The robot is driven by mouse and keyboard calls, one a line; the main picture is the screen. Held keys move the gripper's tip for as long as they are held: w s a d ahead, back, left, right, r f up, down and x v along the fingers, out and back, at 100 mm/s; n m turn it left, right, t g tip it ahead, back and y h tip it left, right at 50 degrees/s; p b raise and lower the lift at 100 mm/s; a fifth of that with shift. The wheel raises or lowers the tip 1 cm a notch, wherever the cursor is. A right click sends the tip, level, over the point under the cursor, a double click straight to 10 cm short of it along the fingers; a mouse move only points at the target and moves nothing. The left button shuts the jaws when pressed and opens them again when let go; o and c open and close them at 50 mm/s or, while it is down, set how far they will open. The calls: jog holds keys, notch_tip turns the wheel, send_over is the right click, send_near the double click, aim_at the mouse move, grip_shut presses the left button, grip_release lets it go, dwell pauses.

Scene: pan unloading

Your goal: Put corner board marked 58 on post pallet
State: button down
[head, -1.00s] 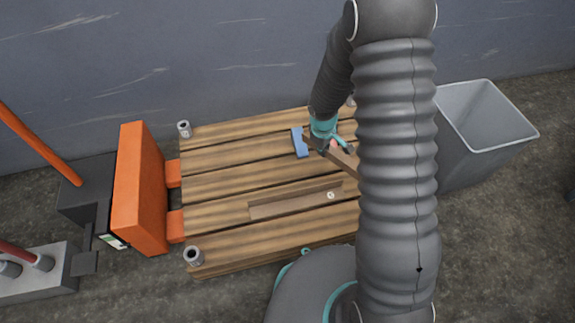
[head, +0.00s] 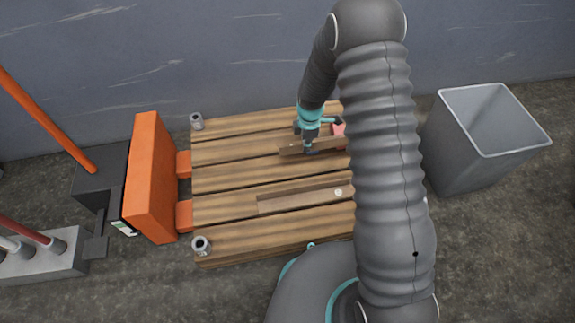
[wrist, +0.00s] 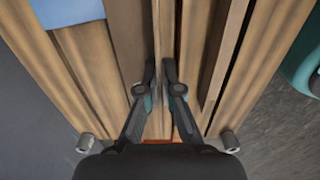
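My gripper (head: 310,148) is shut on a brown corner board (head: 291,150) over the back half of the wooden post pallet (head: 235,180). The board lies roughly along the slats; I cannot tell whether it touches them. In the wrist view my gripper (wrist: 160,78) has its two fingers close together on the board's thin upright edge. A second corner board (head: 290,201) lies on the front half of the pallet, with a small round white mark near its right end. No number is readable on either board.
A pink-red item (head: 338,132) sits beside the held board, partly behind my arm. A blue item (wrist: 68,12) shows in the wrist view. Metal posts (head: 197,122) stand at the pallet's left corners. An orange forklift part (head: 150,178) is left; a grey bin (head: 480,150) is right.

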jog(key=s+a+f, duration=0.1)
jog(key=a+f, duration=0.1)
jog(key=a, duration=0.1)
jog(key=s+a+f, duration=0.1)
jog(key=a+f, duration=0.1)
jog(key=a, duration=0.1)
jog(key=s+a+f, duration=0.2)
jog(key=a, duration=0.1)
jog(key=shift+a+f, duration=0.1)
jog(key=shift+a, duration=0.1)
jog(key=shift+f, duration=2)
jog(key=shift+f+b, duration=0.4)
jog(key=shift+b, duration=0.2)
jog(key=shift+f, duration=0.2)
jog(key=c, duration=1.3)
grip_release()
jog(key=shift+r, duration=0.1)
